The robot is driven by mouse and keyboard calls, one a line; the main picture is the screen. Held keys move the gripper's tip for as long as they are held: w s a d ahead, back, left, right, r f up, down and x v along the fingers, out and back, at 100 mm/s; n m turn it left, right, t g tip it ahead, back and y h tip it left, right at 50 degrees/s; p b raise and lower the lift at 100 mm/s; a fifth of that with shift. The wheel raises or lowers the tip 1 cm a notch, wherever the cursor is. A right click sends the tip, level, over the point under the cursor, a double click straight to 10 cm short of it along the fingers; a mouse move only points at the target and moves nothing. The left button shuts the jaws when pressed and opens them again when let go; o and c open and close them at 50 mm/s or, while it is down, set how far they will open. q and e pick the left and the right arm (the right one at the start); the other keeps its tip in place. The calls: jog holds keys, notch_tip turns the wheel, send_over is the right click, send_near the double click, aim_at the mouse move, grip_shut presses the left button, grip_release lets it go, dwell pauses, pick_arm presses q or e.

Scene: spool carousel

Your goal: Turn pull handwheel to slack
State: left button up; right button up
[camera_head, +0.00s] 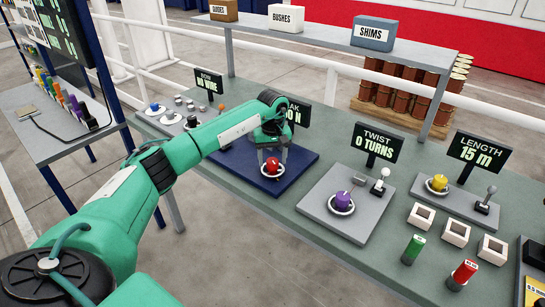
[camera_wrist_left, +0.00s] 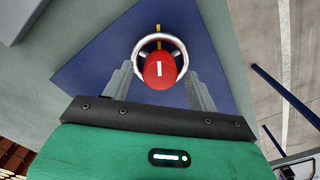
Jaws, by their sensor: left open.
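The pull handwheel has a red knob (camera_head: 272,165) with a pale ring around its base, on a dark blue plate (camera_head: 232,162). In the left wrist view the red knob (camera_wrist_left: 160,70) carries a white mark, and a yellow mark shows beyond it on the ring. My left gripper (camera_head: 272,160) is open above the handwheel, with its fingers on either side of the red knob. In the left wrist view the fingers (camera_wrist_left: 158,88) stand apart from the knob. The sign behind, with "N" legible, is partly hidden by my left arm. My right gripper is not in view.
To the right are a purple knob (camera_head: 342,201) and a yellow knob (camera_head: 439,183), each beside a small lever. White square holders (camera_head: 456,233), a green spool (camera_head: 413,249) and a red spool (camera_head: 462,275) stand at the front right. A shelf (camera_head: 330,38) with labelled boxes runs behind.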

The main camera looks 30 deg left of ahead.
pick_arm(q)
jog(key=c, duration=1)
jog(key=shift+n, duration=0.3)
